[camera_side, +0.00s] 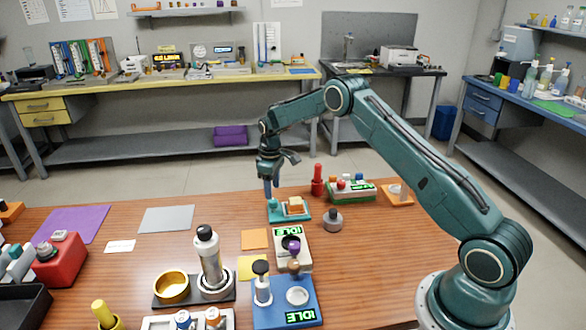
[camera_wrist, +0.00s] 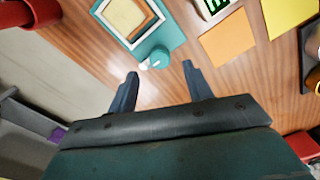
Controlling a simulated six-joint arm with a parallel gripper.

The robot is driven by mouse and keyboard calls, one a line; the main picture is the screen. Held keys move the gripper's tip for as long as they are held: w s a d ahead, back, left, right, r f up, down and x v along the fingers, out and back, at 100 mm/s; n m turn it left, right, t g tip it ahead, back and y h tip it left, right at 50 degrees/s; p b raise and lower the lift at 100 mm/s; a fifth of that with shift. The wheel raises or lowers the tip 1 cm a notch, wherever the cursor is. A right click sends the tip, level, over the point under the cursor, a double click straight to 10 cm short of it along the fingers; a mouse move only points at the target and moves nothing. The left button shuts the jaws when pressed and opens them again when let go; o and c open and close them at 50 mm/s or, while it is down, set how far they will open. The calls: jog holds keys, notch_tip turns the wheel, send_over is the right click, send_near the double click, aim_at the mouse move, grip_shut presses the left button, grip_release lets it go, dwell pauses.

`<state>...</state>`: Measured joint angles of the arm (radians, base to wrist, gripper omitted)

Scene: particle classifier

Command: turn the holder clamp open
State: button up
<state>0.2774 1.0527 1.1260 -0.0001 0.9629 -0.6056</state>
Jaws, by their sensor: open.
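The holder is a teal plate (camera_side: 303,216) bearing a tan and white block (camera_side: 295,204), near the far edge of the wooden table. A small round teal knob (camera_side: 273,205), which looks like the holder clamp, sits at its left end. In the wrist view the holder plate (camera_wrist: 166,38) is at the top, and the teal knob (camera_wrist: 156,58) with a pale lever lies just beyond my fingertips, between them in the picture. My gripper (camera_wrist: 160,70) is open and empty, pointing down above the knob. I cannot tell the exact height gap.
Right of the holder stand a red cylinder (camera_side: 317,181), a grey knob weight (camera_side: 333,221) and a green-based rack (camera_side: 351,193). In front lie an orange sheet (camera_side: 255,239) and a device reading IDLE (camera_side: 305,256). Free table lies left of the holder, around a grey sheet (camera_side: 166,219).

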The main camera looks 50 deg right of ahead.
notch_tip(320, 180, up, 9)
jog(key=shift+r, duration=0.2)
jog(key=shift+r, duration=0.1)
dwell(0.5)
notch_tip(320, 180, up, 12)
jog(key=m+t, duration=0.1)
send_over(273, 200)
jog(key=s+a, duration=0.5)
jog(key=s, duration=0.1)
jog(key=s+a+r+t, duration=0.2)
jog(key=s+a+r, duration=0.3)
jog(key=s+r, duration=0.4)
jog(key=s+a+f+m+t, duration=0.1)
jog(key=s+a, duration=0.2)
jog(key=s, duration=0.9)
jog(key=s+a+f+m+t, duration=0.1)
jog(key=s+a, duration=0.2)
jog(key=s, duration=1)
jog(key=shift+s+a+f+m+t, duration=0.2)
jog(key=shift+a+m+t, duration=0.1)
jog(key=shift+m, duration=0.1)
